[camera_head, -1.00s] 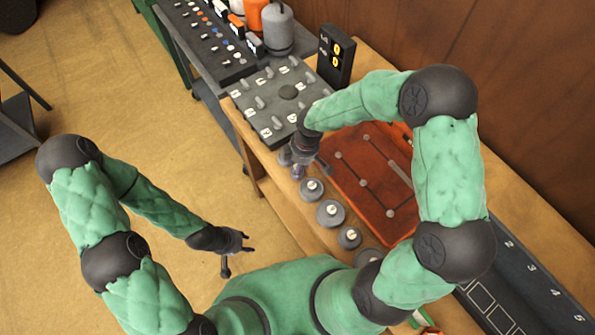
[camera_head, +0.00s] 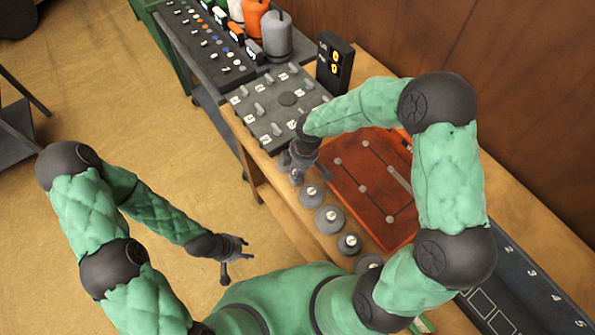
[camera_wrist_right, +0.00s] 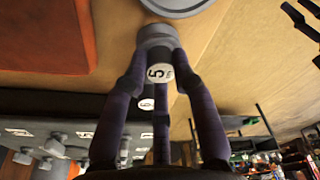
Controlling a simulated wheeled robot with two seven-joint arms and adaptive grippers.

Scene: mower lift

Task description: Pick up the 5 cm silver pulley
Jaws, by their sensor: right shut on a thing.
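My right gripper (camera_head: 298,166) is at the near edge of the bench, at the upper end of a row of grey pulleys. In the right wrist view its fingers (camera_wrist_right: 160,90) are shut around a small silver-grey pulley (camera_wrist_right: 157,36) with a "5" on its white label. In the head view only a bit of this pulley (camera_head: 296,178) shows beneath the fingers. I cannot tell whether it touches the bench. My left gripper (camera_head: 236,262) hangs over the floor, away from the bench, its fingers apart and empty.
More pulleys stand along the edge: one close by (camera_head: 312,196), a larger one (camera_head: 330,220) and others nearer me. A red board (camera_head: 350,190) lies beside them. A grey panel with pegs (camera_head: 262,122) and a dark display (camera_head: 333,66) stand beyond.

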